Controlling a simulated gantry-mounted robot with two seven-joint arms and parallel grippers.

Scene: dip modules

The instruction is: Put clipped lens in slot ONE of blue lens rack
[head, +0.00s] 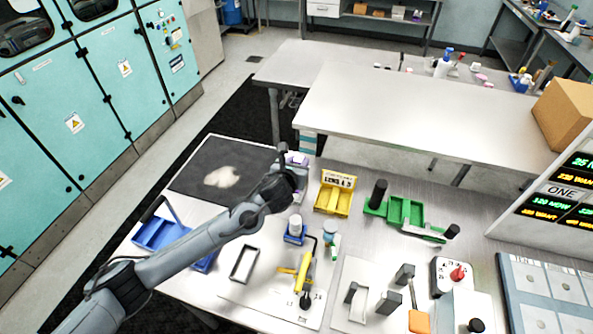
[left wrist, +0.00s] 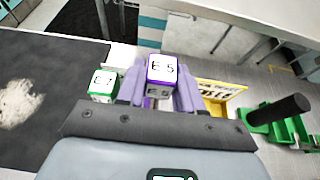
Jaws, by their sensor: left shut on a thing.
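My left gripper (head: 297,163) is over the table near the dark mat's right edge. In the left wrist view its lavender fingers (left wrist: 161,98) are shut on a small block (left wrist: 161,68) with a white face marked "E 5" and purple sides. I cannot tell whether this block is the clipped lens. A blue tray-like rack (head: 153,233) stands at the table's left, partly hidden behind my left arm; its slot labels cannot be read. A green-edged white block (left wrist: 103,86) sits just left of the fingers. My right gripper is not in view.
A yellow lens rack (head: 336,197) and a green rack (head: 400,211) stand right of the gripper. A dark mat (head: 190,178) lies to the left. In front are a small blue holder (head: 294,238), an open frame (head: 244,263) and a yellow-handled clamp (head: 304,268).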

